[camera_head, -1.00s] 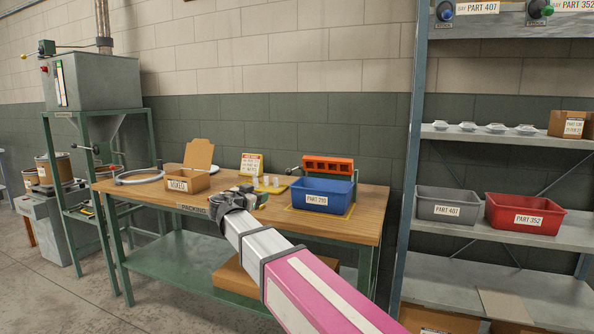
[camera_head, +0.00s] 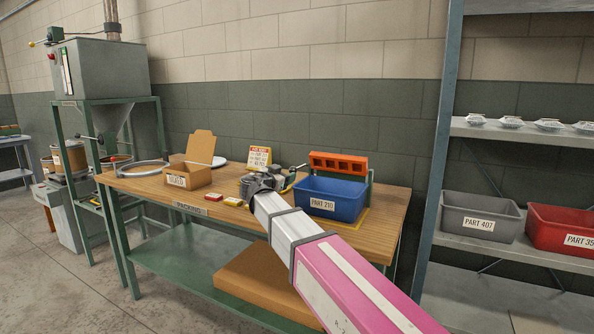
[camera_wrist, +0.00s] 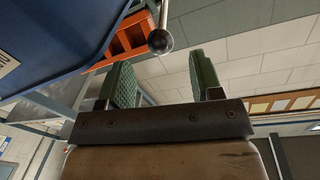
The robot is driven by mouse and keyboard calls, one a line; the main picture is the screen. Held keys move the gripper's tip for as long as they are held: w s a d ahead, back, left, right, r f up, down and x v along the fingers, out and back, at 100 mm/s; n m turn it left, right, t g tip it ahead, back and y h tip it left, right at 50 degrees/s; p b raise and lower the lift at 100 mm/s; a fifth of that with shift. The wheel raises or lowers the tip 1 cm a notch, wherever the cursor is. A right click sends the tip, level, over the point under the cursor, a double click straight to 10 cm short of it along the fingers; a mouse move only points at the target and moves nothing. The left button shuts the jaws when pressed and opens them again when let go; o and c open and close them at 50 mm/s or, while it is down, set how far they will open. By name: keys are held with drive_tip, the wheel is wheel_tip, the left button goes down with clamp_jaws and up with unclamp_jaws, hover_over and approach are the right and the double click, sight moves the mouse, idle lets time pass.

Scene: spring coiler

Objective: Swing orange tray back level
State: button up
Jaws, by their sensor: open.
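The orange tray (camera_head: 338,163) sits on a green stand behind the blue bin. Several square pockets face me, so it looks tipped forward, though its exact angle is unclear. In the wrist view the orange tray (camera_wrist: 130,38) shows partly behind the blue bin, at upper left. A lever with a metal ball end (camera_wrist: 160,41) points toward me beside it. My gripper (camera_wrist: 163,78) is open and empty, its green-padded fingers on either side of the ball's line, with the ball apparently beyond the fingertips. In the head view my gripper (camera_head: 284,181) is left of the blue bin, its fingers mostly hidden.
The blue bin (camera_head: 331,200), labelled PART 210, stands close right of my gripper. A shelf upright (camera_head: 441,170) stands to the right.

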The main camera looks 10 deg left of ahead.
sight(296, 169)
drive_tip(key=x, duration=0.7)
drive_tip(key=shift+w+d, duration=0.15)
drive_tip(key=shift+w, duration=0.1)
clamp_jaws()
